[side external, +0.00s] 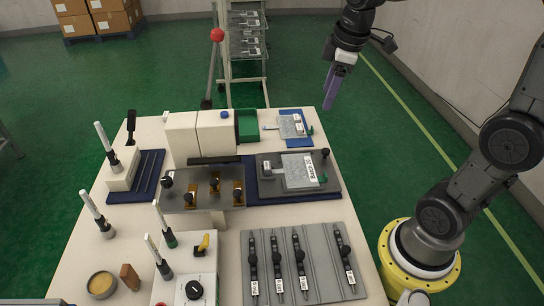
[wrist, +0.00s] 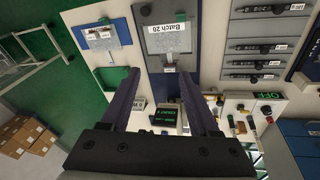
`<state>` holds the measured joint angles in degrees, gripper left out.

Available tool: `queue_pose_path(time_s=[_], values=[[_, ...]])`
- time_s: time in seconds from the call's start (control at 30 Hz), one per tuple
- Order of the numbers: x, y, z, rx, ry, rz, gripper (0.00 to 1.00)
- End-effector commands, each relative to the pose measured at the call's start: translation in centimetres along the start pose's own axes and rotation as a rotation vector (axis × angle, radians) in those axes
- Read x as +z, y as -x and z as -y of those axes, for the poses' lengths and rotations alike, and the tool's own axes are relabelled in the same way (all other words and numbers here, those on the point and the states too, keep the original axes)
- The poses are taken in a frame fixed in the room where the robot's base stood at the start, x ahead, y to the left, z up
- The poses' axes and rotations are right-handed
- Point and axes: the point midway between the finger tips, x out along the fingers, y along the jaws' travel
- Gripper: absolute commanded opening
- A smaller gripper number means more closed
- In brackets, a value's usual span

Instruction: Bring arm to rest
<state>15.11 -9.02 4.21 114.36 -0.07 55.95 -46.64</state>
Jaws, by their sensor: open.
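My gripper (side external: 329,98) is in the air past the table's back right corner, in the side external view. Its purple fingers point down and nothing is between them. In the wrist view the two fingers (wrist: 161,95) stand apart, open and empty. My arm is raised, clear of the table and everything on it.
The white table (side external: 110,235) holds a grey plate labelled Batch (side external: 299,170), a blue mat with a film (side external: 295,127), a green-fronted press (side external: 247,125), a rack of black-handled strips (side external: 301,268) and a control box (side external: 190,287). A wheeled rack (side external: 246,45) stands behind. Open floor surrounds my gripper.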

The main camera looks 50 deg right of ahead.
Motion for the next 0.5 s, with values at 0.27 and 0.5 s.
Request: queue_pose_path(time_s=[0.27, 0.5], values=[[3.0, 4.9, 9.2, 0.067, -0.101, -0.181, 0.62], [7.0, 4.2, 14.1, 0.043, -0.325, -0.275, 0.62]])
